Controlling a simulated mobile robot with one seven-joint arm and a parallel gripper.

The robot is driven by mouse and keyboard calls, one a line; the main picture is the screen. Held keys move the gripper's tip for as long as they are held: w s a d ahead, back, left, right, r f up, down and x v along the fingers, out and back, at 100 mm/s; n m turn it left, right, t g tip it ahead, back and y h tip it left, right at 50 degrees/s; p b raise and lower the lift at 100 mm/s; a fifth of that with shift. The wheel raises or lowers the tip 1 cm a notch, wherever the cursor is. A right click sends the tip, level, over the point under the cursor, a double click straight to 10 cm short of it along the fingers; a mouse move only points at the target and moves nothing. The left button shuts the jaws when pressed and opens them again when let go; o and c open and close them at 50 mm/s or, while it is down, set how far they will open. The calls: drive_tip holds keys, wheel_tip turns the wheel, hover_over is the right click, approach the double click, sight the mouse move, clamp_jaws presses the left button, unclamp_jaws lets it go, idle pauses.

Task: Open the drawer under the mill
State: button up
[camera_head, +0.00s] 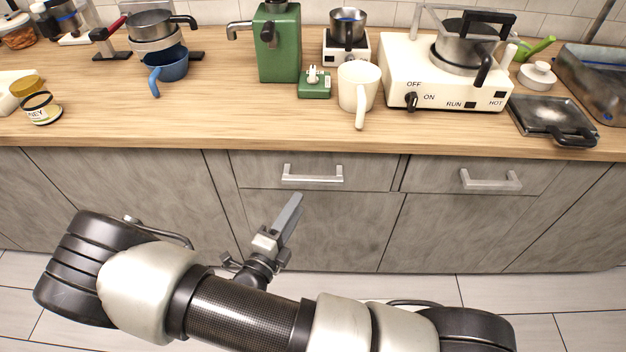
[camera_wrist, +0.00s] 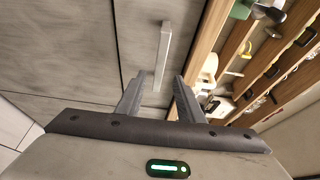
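The tall green mill (camera_head: 278,50) stands on the wooden counter. Below it is a grey drawer (camera_head: 260,172), closed flush with the cabinet, with a silver bar handle (camera_head: 312,174). My gripper (camera_head: 292,207) is in front of the cabinet, just below and left of this handle. In the wrist view my gripper (camera_wrist: 161,76) is open, its two fingers apart and nothing held. A bar handle (camera_wrist: 164,45) lies ahead, its near end showing between the fingertips. I see no contact, and the exact distance to the handle is hard to tell.
A second closed drawer (camera_head: 535,178) with its own bar handle (camera_head: 490,181) is to the right. The wooden counter (camera_head: 220,120) overhangs above, carrying a white mug (camera_head: 358,88), a white stove (camera_head: 425,80) and a blue cup (camera_head: 172,66). The floor before the cabinet is clear.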

sight(311, 183)
drive_tip(key=x, duration=1)
drive_tip(key=shift+w+d+b, duration=0.15)
drive_tip(key=shift+w+b, duration=0.1)
drive_tip(key=shift+b, duration=0.05)
clamp_jaws()
